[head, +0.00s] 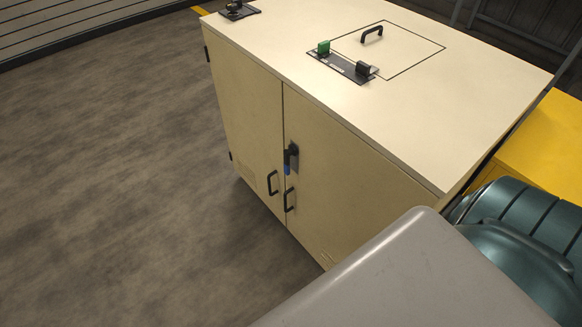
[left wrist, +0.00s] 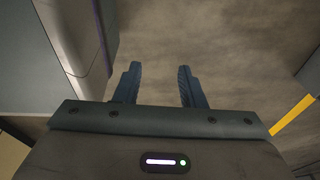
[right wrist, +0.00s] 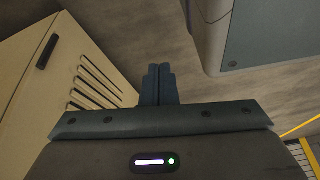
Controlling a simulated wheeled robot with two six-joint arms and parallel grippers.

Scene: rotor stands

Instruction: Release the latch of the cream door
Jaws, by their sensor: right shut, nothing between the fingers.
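The cream cabinet has two front doors, a left one (head: 245,125) and a right one (head: 345,175). A dark latch (head: 293,154) with a blue-tipped lever pointing down sits on the right door near the seam. Each door has a dark bar handle, one left (head: 272,183) and one right (head: 289,200) of the seam. Neither gripper shows in the head view. My left gripper (left wrist: 159,72) is open and empty above the floor. My right gripper (right wrist: 160,70) is shut and empty. A cream panel with slots and a dark handle (right wrist: 48,51) lies to its left, apart from it.
The cabinet top carries a hatch with a handle (head: 372,34), a plate with a green control (head: 324,47) and a black one (head: 363,68). A yellow block (head: 545,140) and a ridged teal object (head: 525,215) stand at the right. Floor (head: 110,170) left of the cabinet is clear.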

